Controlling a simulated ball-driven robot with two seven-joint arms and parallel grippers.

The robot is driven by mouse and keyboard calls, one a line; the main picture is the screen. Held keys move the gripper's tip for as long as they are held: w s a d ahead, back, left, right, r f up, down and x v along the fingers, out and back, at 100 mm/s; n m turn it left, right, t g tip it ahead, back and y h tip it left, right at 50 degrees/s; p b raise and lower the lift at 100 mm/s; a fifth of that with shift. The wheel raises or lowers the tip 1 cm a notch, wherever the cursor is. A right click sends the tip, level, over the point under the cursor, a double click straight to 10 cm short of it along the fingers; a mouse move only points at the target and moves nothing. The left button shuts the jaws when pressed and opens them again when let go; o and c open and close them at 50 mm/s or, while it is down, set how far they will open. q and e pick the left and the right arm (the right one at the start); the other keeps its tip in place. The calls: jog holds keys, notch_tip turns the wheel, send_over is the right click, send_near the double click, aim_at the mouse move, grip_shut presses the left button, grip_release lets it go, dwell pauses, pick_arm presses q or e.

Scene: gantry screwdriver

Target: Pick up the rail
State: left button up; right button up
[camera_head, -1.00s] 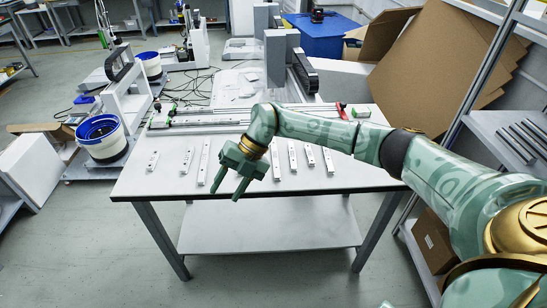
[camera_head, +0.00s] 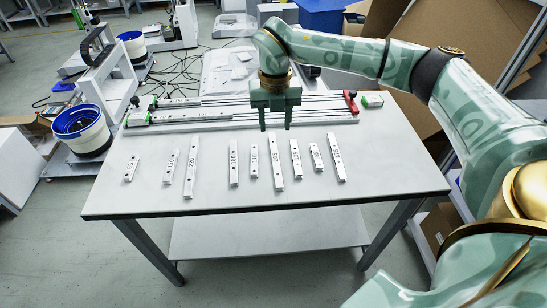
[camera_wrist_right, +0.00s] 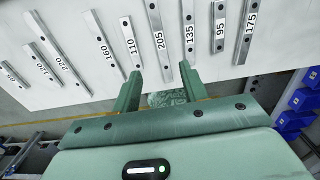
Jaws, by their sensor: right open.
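Several light metal rails with printed numbers lie in a row on the white table (camera_head: 380,199). Rail 205 (camera_head: 277,165) is among the longer ones; rail 110 (camera_head: 254,161) and rail 135 (camera_head: 296,158) lie on either side of it. My right gripper (camera_head: 275,129) is open and empty, fingers pointing down, just beyond the far end of rail 205. In the wrist view, the right gripper (camera_wrist_right: 160,72) has an end of rail 205 (camera_wrist_right: 156,28) between its fingers in the picture; I cannot tell the height gap. The left gripper is out of view.
A long rail assembly (camera_head: 215,114) with a red clamp (camera_head: 350,99) and green end parts lies along the table's far side. Rail 220 (camera_head: 191,166) and rail 175 (camera_head: 337,157) lie further out in the row. The table's near strip is clear.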

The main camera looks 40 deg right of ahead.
jog(key=b, duration=0.2)
send_over(275, 157)
notch_tip(275, 157, down, 7)
jog(key=shift+s+a+r, duration=0.1)
jog(key=shift+a+r, duration=0.05)
jog(key=shift+r, duration=0.05)
jog(key=shift+f+b, duration=0.35)
jog(key=shift+f, duration=0.35)
jog(key=f+b, duration=0.2)
jog(key=f, duration=0.2)
jog(key=shift+d+f+b, duration=0.15)
jog(key=shift+d+b, duration=0.05)
jog(key=shift+b, duration=0.1)
jog(key=shift+f, duration=0.2)
jog(key=shift+r, duration=0.25)
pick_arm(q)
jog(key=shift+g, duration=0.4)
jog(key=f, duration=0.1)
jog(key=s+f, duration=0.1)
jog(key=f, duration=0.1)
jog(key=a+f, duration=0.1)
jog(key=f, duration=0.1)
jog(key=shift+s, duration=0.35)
pick_arm(e)
grip_shut()
